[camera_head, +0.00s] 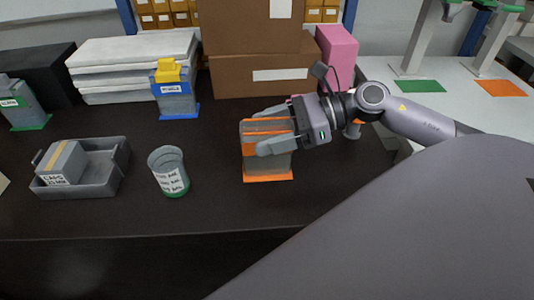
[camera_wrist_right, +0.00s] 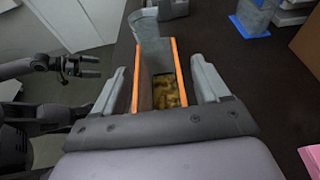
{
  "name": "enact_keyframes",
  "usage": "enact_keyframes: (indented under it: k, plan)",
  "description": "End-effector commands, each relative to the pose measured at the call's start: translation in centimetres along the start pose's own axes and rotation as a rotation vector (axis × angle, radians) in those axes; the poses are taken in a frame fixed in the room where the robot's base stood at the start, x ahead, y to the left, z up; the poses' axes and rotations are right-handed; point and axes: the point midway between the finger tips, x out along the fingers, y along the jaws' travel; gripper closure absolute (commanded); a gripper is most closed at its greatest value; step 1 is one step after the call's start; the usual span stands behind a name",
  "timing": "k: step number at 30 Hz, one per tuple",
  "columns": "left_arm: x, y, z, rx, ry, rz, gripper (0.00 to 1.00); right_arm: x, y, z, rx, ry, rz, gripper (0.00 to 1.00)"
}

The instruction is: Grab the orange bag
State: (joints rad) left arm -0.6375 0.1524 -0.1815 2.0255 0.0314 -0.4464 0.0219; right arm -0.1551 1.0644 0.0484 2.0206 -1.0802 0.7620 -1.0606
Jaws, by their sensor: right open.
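The orange bag (camera_head: 269,165), a grey upright holder with orange edges and an orange base, stands on the dark table in the head view. My right gripper (camera_head: 262,130) reaches in from the right, with its fingers on either side of the bag's upper part. In the right wrist view the bag (camera_wrist_right: 160,60) is open-topped with yellow-brown contents, between the two fingers of my right gripper (camera_wrist_right: 165,82). The fingers are spread, with a narrow gap visible on the right side. My left gripper (camera_wrist_right: 90,66) shows at the left of the wrist view, away from the bag, its fingers apart and empty.
A grey-green cup (camera_head: 169,172) stands left of the bag, and a grey tray (camera_head: 108,178) with a box is farther left. A blue bin (camera_head: 175,100), cardboard boxes (camera_head: 258,75) and a pink box (camera_head: 338,52) stand behind. The table front is clear.

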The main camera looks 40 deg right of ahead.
Motion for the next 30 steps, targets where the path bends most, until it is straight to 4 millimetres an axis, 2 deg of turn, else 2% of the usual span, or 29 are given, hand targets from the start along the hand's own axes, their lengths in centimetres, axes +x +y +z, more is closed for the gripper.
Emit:
enact_keyframes:
  k: [10,11,15,17,18,30]
  plan:
    - [0.01,0.03,-0.02,-0.004,0.001,-0.001,0.00,0.45,0.00,0.00,0.000,0.000,-0.001,0.26]
    - [0.01,0.04,-0.03,-0.005,0.001,-0.002,0.00,0.45,0.00,0.00,0.000,0.000,-0.001,0.29]
    - [0.01,0.06,-0.06,-0.006,0.002,-0.002,0.00,0.44,0.01,0.00,0.000,-0.001,0.000,0.74]
    - [0.01,0.05,-0.06,-0.006,0.002,-0.002,0.00,0.44,0.01,0.00,0.000,-0.001,0.000,0.94]
    - [0.01,0.05,-0.07,-0.006,0.002,-0.002,0.00,0.44,0.01,0.00,0.000,-0.001,0.000,1.00]
    - [-0.08,0.04,-0.32,-0.006,0.007,-0.002,0.00,0.33,-0.01,0.35,-0.002,-0.002,-0.001,1.00]
